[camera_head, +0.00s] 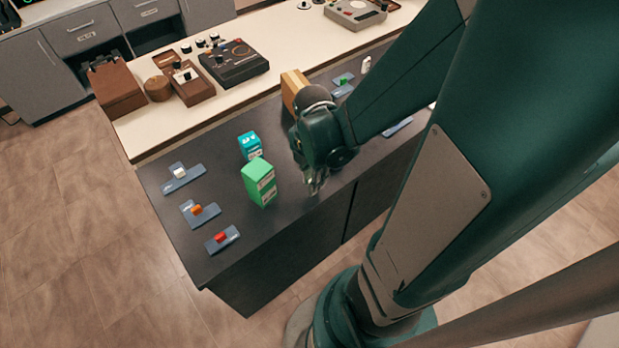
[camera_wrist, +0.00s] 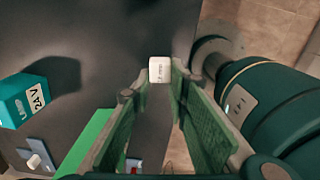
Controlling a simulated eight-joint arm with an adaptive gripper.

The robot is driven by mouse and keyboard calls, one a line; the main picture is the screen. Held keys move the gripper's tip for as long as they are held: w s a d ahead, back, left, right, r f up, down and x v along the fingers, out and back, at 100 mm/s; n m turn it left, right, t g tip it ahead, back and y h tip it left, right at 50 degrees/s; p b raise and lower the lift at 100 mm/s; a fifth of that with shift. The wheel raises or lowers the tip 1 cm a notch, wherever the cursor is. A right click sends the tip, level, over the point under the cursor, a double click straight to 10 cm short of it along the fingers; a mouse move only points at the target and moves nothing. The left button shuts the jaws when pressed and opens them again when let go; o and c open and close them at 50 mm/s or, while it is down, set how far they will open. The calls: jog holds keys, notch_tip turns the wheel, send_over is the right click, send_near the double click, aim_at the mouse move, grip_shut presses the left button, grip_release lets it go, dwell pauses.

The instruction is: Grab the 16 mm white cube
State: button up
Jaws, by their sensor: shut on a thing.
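A small white cube (camera_wrist: 160,70) with printed lettering, too small to read surely, sits between the fingertips of my gripper (camera_wrist: 160,78) in the wrist view. My gripper is shut on it, with a green-padded finger on each side. In the head view my gripper (camera_head: 316,186) is over the front part of the dark counter, right of a green box. The held cube cannot be made out there. Another white cube (camera_head: 179,171) stands on a grey-blue holder at the counter's left; it seems to show in the wrist view too (camera_wrist: 35,161).
The green box (camera_head: 259,181) and a teal box (camera_head: 250,145) stand left of my gripper. Orange (camera_head: 196,209) and red (camera_head: 220,237) cubes sit on holders at the left. A tan block (camera_head: 292,88) stands behind my wrist. The counter's front edge is close.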

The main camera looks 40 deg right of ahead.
jog(key=shift+r+p, duration=1.15)
jog(key=shift+r, duration=2.75)
